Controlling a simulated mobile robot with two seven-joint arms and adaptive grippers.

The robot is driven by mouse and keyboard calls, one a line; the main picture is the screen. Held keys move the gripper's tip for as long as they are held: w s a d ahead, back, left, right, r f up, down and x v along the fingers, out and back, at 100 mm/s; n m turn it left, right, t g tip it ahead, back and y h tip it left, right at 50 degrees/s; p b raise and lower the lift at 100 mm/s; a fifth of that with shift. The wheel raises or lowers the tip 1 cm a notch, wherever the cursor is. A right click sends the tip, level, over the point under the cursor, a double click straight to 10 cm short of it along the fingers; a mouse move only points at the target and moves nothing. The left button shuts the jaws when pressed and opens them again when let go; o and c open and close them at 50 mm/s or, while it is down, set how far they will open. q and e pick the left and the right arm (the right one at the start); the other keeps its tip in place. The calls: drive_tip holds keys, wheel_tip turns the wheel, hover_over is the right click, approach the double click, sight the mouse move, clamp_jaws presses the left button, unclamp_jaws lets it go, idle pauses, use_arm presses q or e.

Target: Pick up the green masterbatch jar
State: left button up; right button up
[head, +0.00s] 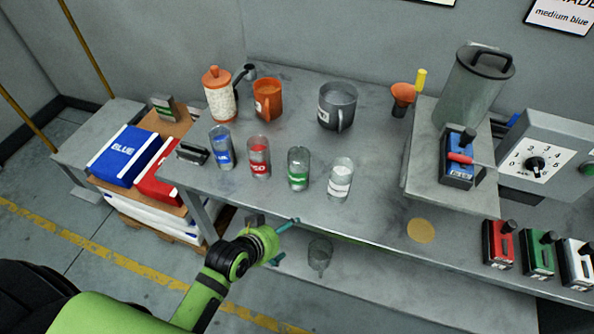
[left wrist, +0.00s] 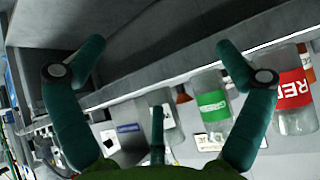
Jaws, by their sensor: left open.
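The green masterbatch jar (head: 298,169) is a clear jar with a green label and stands upright on the table near its front edge, between the red jar (head: 259,157) and the clear white-label jar (head: 341,179). My left gripper (head: 284,241) is open and empty, in front of the table edge and apart from the jar. In the left wrist view the green jar (left wrist: 212,108) shows beyond the fingers, near the right finger, partly hidden by it. The red jar (left wrist: 297,105) is at its right. My right gripper is not in view.
A blue jar (head: 222,147) stands left of the red one. Behind are an orange-lidded container (head: 219,94), an orange jug (head: 267,99) and a grey jug (head: 338,105). A glass vessel (head: 320,254) is on the lower shelf. The tabletop right of the jars is fairly clear.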

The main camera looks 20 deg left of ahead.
sight(298, 173)
use_arm(q)
drive_tip(key=w+r+t, duration=0.1)
drive_tip(key=w+r, duration=0.1)
drive_tip(key=r, duration=0.1)
drive_tip(key=w+r+t, duration=0.2)
drive_tip(key=w+r, duration=0.1)
drive_tip(key=w+d+r+t, duration=0.1)
drive_tip(key=w+r, duration=0.2)
drive_tip(key=shift+w+t+h, duration=0.1)
drive_tip(key=shift+t+h, duration=0.2)
drive_tip(key=shift+w+r+p, duration=0.2)
drive_tip(key=shift+w+p, duration=0.2)
drive_tip(key=shift+w, duration=0.45)
drive_tip(key=shift+w+f, duration=0.2)
drive_tip(key=shift+w, duration=0.5)
drive_tip(key=shift+p+x, duration=0.55)
drive_tip(key=shift+x, duration=1.7)
drive_tip(key=shift+a+r, duration=0.1)
drive_tip(key=shift+a, duration=0.05)
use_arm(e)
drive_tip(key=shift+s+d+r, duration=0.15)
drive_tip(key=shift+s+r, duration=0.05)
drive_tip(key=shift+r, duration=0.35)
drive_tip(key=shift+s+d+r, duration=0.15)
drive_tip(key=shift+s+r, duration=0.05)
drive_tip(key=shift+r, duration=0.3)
use_arm(q)
drive_tip(key=shift+c, duration=0.4)
